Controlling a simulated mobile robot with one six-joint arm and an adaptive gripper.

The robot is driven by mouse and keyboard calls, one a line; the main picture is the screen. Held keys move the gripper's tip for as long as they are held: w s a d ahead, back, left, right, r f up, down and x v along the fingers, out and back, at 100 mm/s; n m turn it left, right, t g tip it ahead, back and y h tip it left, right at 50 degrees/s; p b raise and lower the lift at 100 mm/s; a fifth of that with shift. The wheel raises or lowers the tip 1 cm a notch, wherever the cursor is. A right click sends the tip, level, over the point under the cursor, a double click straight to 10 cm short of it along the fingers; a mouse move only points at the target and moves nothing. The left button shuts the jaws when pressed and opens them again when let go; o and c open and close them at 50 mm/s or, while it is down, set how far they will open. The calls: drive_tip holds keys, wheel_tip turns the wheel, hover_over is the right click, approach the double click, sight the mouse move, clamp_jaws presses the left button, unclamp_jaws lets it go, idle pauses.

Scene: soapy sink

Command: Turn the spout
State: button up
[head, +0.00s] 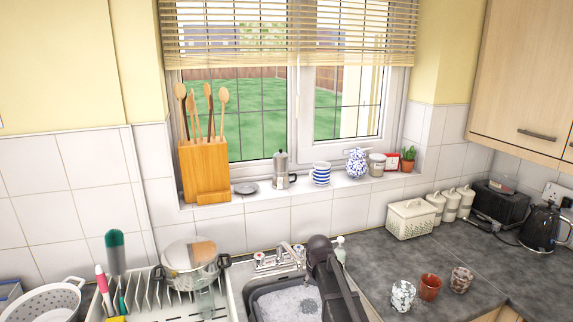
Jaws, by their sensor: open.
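The chrome mixer tap (280,258) stands at the back of the sink, below the window ledge, with a handle on each side. Its spout is small in the picture and I cannot tell its exact angle. The sink basin (262,300) is dark-rimmed and holds white soapy foam (297,303). My dark arm rises over the right side of the sink, just right of the tap, and covers part of the basin. I cannot make out my gripper's fingers; they are outside the view or hidden by the arm.
A steel pot (190,262) and a dish rack (150,303) stand left of the sink. A soap bottle (340,248) is behind my arm. Several small jars, including a red-brown one (430,287), stand on the right worktop (480,262). A moka pot (281,170) is on the ledge.

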drive_tip(key=s+d+f+m+g+b, duration=0.1)
drive_tip(key=s+d, duration=0.2)
drive_tip(key=s, duration=0.8)
drive_tip(key=s+d+f+m+g+b, duration=0.1)
drive_tip(key=s+d, duration=0.3)
drive_tip(key=s, duration=0.8)
drive_tip(key=shift+s+d+f+m+g, duration=0.3)
drive_tip(key=shift+f+m+g, duration=0.3)
drive_tip(key=shift+m, duration=0.2)
drive_tip(key=shift+w, duration=0.1)
